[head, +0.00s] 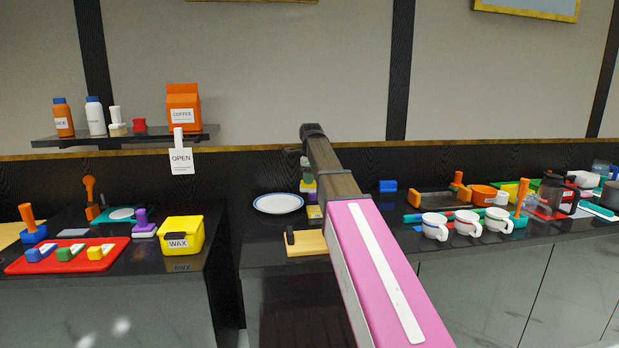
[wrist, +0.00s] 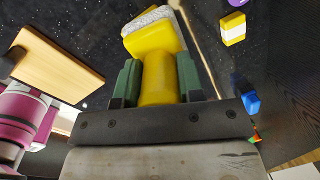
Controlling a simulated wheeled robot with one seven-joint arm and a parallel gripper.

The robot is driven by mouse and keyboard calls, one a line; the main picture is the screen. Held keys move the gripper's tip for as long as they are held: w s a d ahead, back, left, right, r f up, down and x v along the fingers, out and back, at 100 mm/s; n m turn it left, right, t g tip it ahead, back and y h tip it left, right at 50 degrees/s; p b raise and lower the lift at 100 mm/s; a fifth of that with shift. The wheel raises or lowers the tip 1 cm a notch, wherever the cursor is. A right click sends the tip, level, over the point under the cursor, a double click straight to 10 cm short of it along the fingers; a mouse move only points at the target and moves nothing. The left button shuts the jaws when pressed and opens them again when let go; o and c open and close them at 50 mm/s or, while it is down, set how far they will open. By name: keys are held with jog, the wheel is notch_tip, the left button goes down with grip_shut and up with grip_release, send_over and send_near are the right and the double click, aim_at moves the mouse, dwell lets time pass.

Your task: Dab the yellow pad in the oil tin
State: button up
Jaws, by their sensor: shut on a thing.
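My gripper (wrist: 154,85) is shut on the yellow handle of the yellow pad (wrist: 155,40) in the wrist view. The pad has a yellow block with a pale, speckled face at its far end. In the head view my gripper (head: 308,168) is above the middle counter, partly hidden by my arm; the held pad is hard to make out there. I cannot identify the oil tin by a label. A yellow piece with a white band (wrist: 233,29) lies apart from the pad in the wrist view; I cannot tell what it is.
A wooden board (head: 306,244) and white plate (head: 278,203) are near my arm. Left stand a yellow WAX box (head: 181,236) and red tray (head: 28,267). A shelf (head: 125,138) overhangs the left.

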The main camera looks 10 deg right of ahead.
aim_at(310, 192)
jog(key=shift+f, duration=2.7)
jog(key=shift+f, duration=0.75)
dwell(0.4)
jog(key=shift+r, duration=0.1)
jog(key=shift+r, duration=3.95)
